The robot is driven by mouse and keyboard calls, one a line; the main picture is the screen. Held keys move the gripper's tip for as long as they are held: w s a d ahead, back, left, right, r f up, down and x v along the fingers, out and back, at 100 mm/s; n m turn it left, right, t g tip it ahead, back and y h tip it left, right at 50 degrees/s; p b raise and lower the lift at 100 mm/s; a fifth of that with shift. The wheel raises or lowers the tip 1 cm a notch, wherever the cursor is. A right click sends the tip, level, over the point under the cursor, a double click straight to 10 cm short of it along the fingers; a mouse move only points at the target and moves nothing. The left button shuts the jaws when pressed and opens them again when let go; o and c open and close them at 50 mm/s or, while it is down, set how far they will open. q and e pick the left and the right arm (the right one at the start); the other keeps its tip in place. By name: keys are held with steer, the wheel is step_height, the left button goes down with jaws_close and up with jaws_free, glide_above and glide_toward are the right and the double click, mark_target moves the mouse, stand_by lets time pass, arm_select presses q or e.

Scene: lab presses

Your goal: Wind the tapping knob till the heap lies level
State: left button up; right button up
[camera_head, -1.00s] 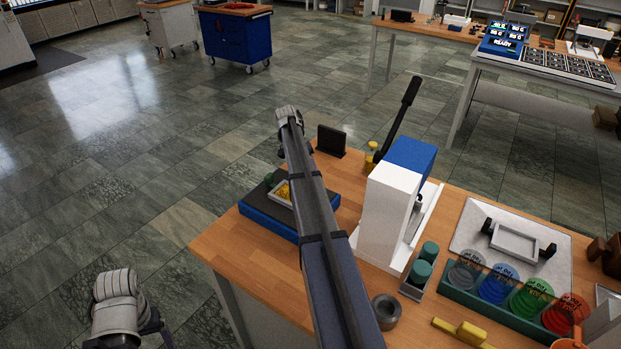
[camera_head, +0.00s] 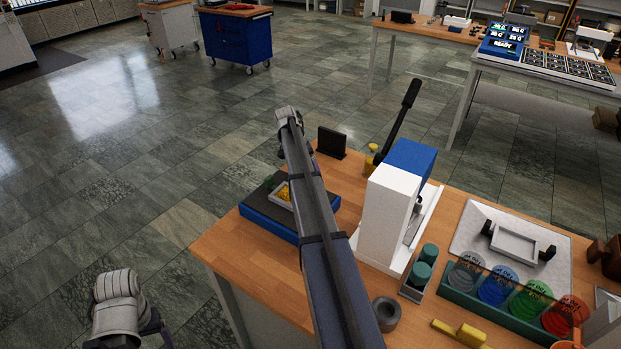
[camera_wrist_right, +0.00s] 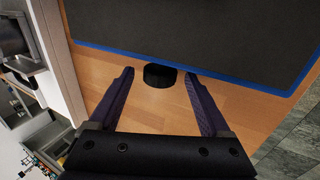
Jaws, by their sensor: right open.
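The tapping knob (camera_wrist_right: 160,76) is a short black cylinder at the edge of a dark-topped, blue-rimmed base (camera_wrist_right: 215,40) in the right wrist view. My right gripper (camera_wrist_right: 160,84) is open, its two purple fingers on either side of the knob, with a visible gap to each. In the head view the blue base (camera_head: 268,222) stands on the left end of the wooden bench and carries a small tray with a yellow heap (camera_head: 284,192).
A white and blue press (camera_head: 391,210) with a black lever stands right of the base. A black plate (camera_head: 331,143) stands behind.

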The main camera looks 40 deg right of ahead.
steer(key=d+p+v, duration=0.1)
steer(key=p+v, duration=0.5)
steer(key=v, duration=0.1)
steer(key=shift+a+r, duration=0.15)
steer(key=shift+a, duration=0.4)
